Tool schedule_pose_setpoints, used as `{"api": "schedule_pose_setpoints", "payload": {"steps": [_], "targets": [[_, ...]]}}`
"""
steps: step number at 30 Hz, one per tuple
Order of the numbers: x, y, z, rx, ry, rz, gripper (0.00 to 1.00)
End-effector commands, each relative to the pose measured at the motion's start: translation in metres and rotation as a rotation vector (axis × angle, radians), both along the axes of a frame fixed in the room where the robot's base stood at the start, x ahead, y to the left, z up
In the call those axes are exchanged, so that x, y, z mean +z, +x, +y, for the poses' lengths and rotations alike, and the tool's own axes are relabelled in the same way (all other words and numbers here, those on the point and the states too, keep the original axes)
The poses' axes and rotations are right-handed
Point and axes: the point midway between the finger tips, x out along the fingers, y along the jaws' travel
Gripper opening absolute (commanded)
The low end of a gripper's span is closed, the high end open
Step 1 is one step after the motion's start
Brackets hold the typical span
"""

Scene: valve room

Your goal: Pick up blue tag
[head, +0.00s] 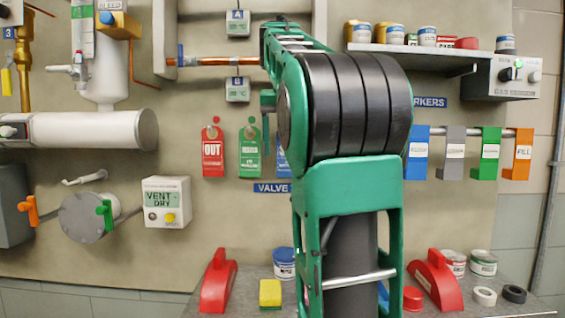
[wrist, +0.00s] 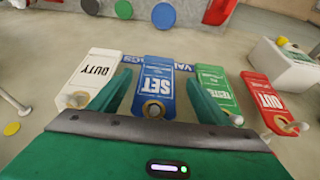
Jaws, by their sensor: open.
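The blue tag (wrist: 172,72) reads "SET" and hangs on a peg through its hole, in the middle of the wrist view. My gripper (wrist: 160,82) is open, with one green finger on each side of the blue tag. I cannot tell whether either finger touches it. In the head view only a strip of the blue tag (head: 283,160) shows, beside my arm. The wrist view looks inverted, with the tag holes toward my gripper.
A white "DUTY" tag (wrist: 94,78) hangs on one side of the blue tag. A green tag (wrist: 217,88) and a red "OUT" tag (wrist: 264,98) hang on the other, the green one close to a finger. Below is a bench with red handles (head: 219,281) and a yellow block (head: 270,293).

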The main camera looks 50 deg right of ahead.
Motion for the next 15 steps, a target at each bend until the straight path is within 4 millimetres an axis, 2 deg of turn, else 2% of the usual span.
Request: {"api": "schedule_pose_setpoints", "payload": {"steps": [15], "targets": [[-0.031, 0.009, -0.009, 0.002, -0.002, 0.004, 0.70]]}}
